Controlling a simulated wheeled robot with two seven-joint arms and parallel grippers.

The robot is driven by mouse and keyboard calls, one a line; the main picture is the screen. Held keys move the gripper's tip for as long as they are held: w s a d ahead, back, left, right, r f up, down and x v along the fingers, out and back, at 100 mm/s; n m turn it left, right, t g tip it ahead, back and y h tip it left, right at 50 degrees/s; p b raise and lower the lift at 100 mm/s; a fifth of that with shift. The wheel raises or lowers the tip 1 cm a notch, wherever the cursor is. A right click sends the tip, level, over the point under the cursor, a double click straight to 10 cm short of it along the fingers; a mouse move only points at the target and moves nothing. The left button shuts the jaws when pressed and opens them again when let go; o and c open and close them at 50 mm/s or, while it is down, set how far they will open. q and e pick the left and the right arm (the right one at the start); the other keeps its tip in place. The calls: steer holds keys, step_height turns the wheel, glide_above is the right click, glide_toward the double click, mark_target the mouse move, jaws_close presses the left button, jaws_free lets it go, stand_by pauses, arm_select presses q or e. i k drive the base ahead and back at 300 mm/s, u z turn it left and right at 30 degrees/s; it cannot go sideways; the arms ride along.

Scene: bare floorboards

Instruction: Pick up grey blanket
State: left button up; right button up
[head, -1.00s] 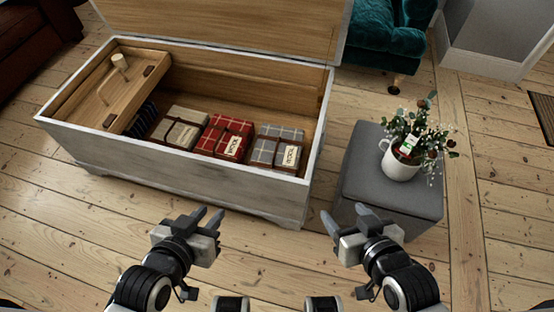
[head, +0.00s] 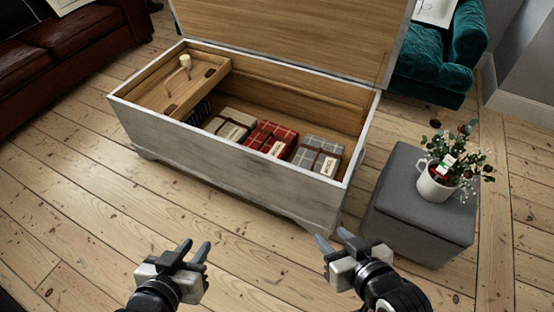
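A grey checked blanket (head: 318,154), folded and strapped with a pale label, lies in the open wooden chest (head: 230,178) at its right end. A red checked blanket (head: 270,137) lies just left of it, and a beige-grey one (head: 230,124) further left. My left gripper (head: 195,250) is open and empty over the floor in front of the chest. My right gripper (head: 332,240) is open and empty, lower in the picture than the chest's right front corner. Neither gripper touches a blanket.
The raised lid (head: 300,30) stands behind the chest. A wooden tray (head: 180,85) with a handle fills its left end. A grey ottoman (head: 405,205) with a white mug of plants (head: 436,184) stands at right. Sofas are behind. Floor in front is clear.

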mark_target(320, 156)
steer(key=u, duration=0.5)
steer(key=i, duration=1.6)
steer(key=z, duration=1.05)
